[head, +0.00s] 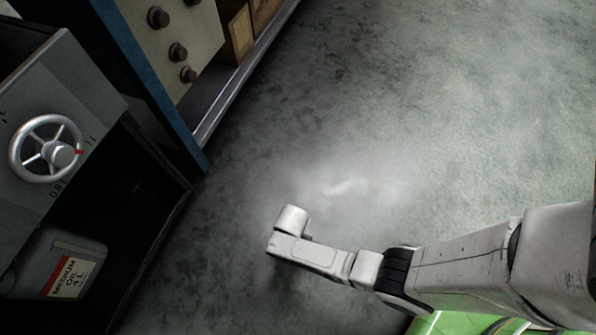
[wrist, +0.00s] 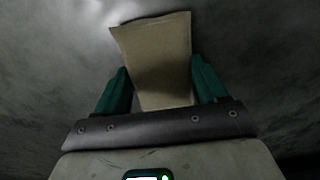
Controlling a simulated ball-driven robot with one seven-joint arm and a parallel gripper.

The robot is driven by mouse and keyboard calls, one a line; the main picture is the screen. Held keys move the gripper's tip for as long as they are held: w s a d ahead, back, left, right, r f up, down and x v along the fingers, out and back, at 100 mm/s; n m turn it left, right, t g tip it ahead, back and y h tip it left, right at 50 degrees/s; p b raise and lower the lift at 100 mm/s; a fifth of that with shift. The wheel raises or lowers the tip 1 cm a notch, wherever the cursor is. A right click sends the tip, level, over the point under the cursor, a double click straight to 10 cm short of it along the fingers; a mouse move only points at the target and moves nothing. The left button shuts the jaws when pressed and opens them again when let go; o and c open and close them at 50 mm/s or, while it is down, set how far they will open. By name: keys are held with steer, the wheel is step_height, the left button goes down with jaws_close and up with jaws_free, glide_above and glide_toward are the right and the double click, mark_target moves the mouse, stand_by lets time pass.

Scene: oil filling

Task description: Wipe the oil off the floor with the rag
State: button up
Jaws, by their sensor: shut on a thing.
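The rag (wrist: 152,45) is a tan cloth piece held between the two teal fingers of my gripper (wrist: 160,68) in the wrist view. Its far edge sticks out past the fingertips, over the grey floor (wrist: 50,60). In the head view, my arm reaches down low over the floor (head: 450,120); the fingers and the rag are hidden there behind my wrist. A pale shiny streak (head: 343,187) lies on the floor just beyond and right of my wrist. I cannot tell whether it is oil or reflected light.
A dark cabinet with a silver handwheel (head: 46,149) stands at the left, with an oil can (head: 72,272) in its lower opening. A blue-edged unit with a knob panel (head: 178,45) and boxes (head: 238,32) stands at the upper left. The floor to the right is clear.

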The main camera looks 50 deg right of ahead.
mark_target(306, 229)
steer(key=a, duration=0.4)
steer(key=shift+s, duration=0.4)
steer(key=d, duration=0.9)
steer(key=shift+d+p, duration=0.4)
steer(key=w+a, duration=0.1)
steer(key=a, duration=0.2)
steer(key=w+a+b, duration=0.1)
steer(key=a, duration=0.2)
steer(key=w+a, duration=0.2)
steer(key=a, duration=0.2)
steer(key=shift+b, duration=0.3)
steer(key=d, duration=1)
steer(key=shift+s+a+p, duration=0.25)
steer(key=shift+s+a, duration=0.1)
steer(key=shift+a, duration=0.5)
steer(key=shift+s+a+p, duration=0.3)
steer(key=shift+a, duration=0.5)
steer(key=shift+s+a+p, duration=0.25)
steer(key=shift+s+a, duration=0.1)
steer(key=shift+a, duration=0.5)
step_height(306, 229, up, 7)
steer(key=p, duration=0.7)
